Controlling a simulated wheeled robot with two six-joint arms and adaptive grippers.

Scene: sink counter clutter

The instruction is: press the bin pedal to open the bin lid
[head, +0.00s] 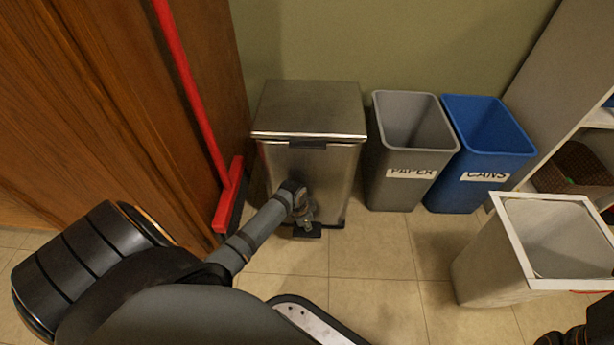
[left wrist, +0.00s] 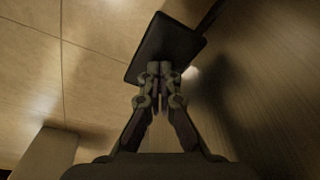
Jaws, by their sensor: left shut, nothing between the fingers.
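The metal step bin (head: 310,170) stands against the back wall, and its flat lid (head: 312,108) is closed. Its black pedal (head: 307,231) sticks out low at the front, near the floor. My left gripper (head: 306,222) is shut and empty, right at the pedal in the head view. In the left wrist view the shut fingertips (left wrist: 160,68) overlap the near edge of the dark pedal (left wrist: 168,48). I cannot tell whether they touch it. The gripper hides part of the bin's lower front. My right gripper is not clearly in view.
A grey bin marked PAPER (head: 408,150) and a blue bin marked CANS (head: 485,150) stand to the right. A white-rimmed open bin (head: 490,265) is nearer. A red broom (head: 195,100) leans by the wooden cabinet (head: 110,110) at left. Tiled floor (head: 385,260) is clear in front.

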